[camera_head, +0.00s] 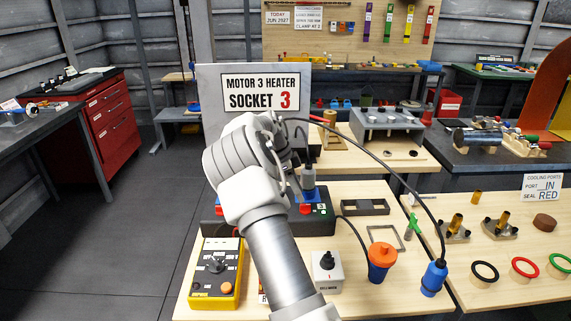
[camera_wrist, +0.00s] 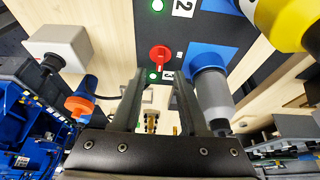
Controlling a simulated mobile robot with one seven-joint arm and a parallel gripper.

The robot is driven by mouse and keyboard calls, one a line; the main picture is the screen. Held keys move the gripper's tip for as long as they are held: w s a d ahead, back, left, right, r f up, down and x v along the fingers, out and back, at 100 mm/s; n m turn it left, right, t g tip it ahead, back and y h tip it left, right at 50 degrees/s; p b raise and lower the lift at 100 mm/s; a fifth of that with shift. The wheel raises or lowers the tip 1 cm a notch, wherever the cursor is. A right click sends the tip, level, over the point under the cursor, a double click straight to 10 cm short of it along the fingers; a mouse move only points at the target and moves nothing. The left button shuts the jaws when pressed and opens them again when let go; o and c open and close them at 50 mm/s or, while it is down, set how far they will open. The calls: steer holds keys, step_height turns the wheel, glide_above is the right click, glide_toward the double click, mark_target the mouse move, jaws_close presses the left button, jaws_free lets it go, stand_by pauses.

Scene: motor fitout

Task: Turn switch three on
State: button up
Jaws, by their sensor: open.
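A dark switch panel (camera_head: 325,224) lies on the near bench, partly hidden by my arm in the head view. In the wrist view the panel (camera_wrist: 140,25) shows a red switch knob (camera_wrist: 160,55) with its handle pointing roughly along the picture's vertical. A lit green lamp (camera_wrist: 153,75) is beside the knob, and another (camera_wrist: 157,5) is near the label "2". The knob's own number is not readable, being partly behind a finger. My gripper (camera_wrist: 160,73) is open, its two fingertips apart and the knob showing between and beyond them. Contact cannot be told.
A grey plug (camera_wrist: 212,95) stands in a blue socket close to my right finger. A yellow plug (camera_wrist: 285,20) is farther right. A white switch box (camera_head: 327,271), an orange-and-blue plug (camera_head: 381,262) and a yellow meter box (camera_head: 216,272) stand around the panel. A "SOCKET 3" sign (camera_head: 262,92) stands behind.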

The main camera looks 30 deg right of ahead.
steer(key=p+v, duration=0.1)
steer(key=v, duration=1.1)
steer(key=shift+r, duration=0.35)
steer(key=s+a+r+n+t+y, duration=0.2)
steer(key=s+a+r+n, duration=0.35)
steer(key=s, duration=0.35)
steer(key=s+a+r+n+t+y, duration=0.2)
steer(key=s+a+r+n, duration=0.35)
steer(key=s, duration=0.35)
steer(key=s+a+f+n+t, duration=0.1)
steer(key=s+a+n, duration=0.3)
steer(key=s, duration=0.5)
steer(key=s+a+f+n+t, duration=0.2)
steer(key=s+a+n, duration=0.3)
steer(key=s+n, duration=0.3)
steer(key=shift+s+a+f+t, duration=0.2)
steer(key=shift+s+f+t, duration=0.15)
steer(key=shift+f, duration=0.45)
